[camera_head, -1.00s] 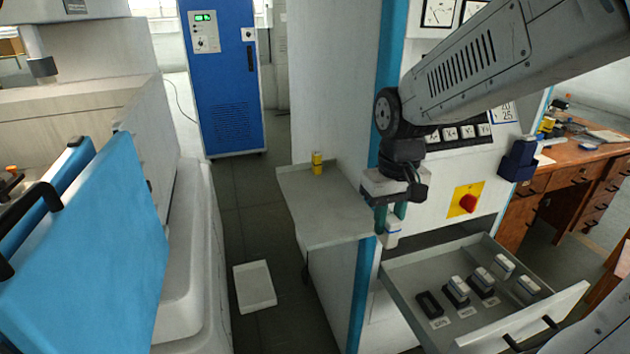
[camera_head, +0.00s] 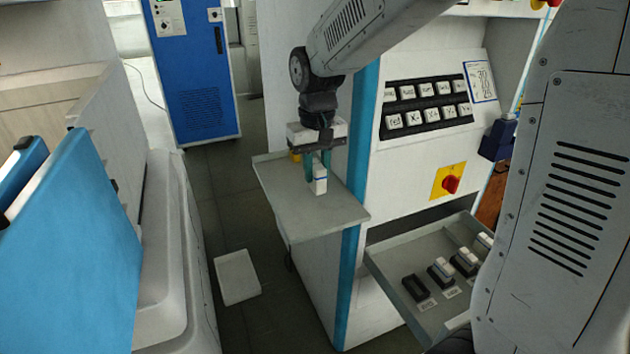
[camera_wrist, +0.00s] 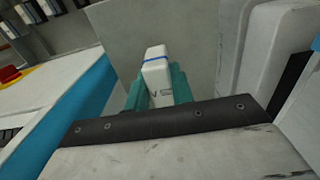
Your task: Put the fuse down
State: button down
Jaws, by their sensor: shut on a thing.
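My gripper (camera_head: 318,172) is shut on a white fuse (camera_head: 320,182) with a blue band, held upright by the green fingers. It is over the grey side shelf (camera_head: 335,210) of the cabinet. The fuse's lower end looks close to the shelf surface; I cannot tell whether it touches. In the wrist view the fuse (camera_wrist: 157,75) stands between the green fingertips (camera_wrist: 157,88), with dark marking partly hidden near its base.
A small yellow object (camera_head: 295,157) on the shelf is mostly hidden behind my gripper. An open drawer (camera_head: 388,283) with a dark empty holder (camera_head: 415,288) and several fuses is at lower right. A red knob (camera_head: 451,184) is on the cabinet front. The shelf front is clear.

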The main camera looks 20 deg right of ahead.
aim_at(315, 182)
jog(key=shift+w+a, duration=0.1)
jog(key=shift+w, duration=0.15)
jog(key=shift+f, duration=1.75)
jog(key=shift+f, duration=0.2)
jog(key=c, duration=1.2)
grip_release()
jog(key=shift+r, duration=0.1)
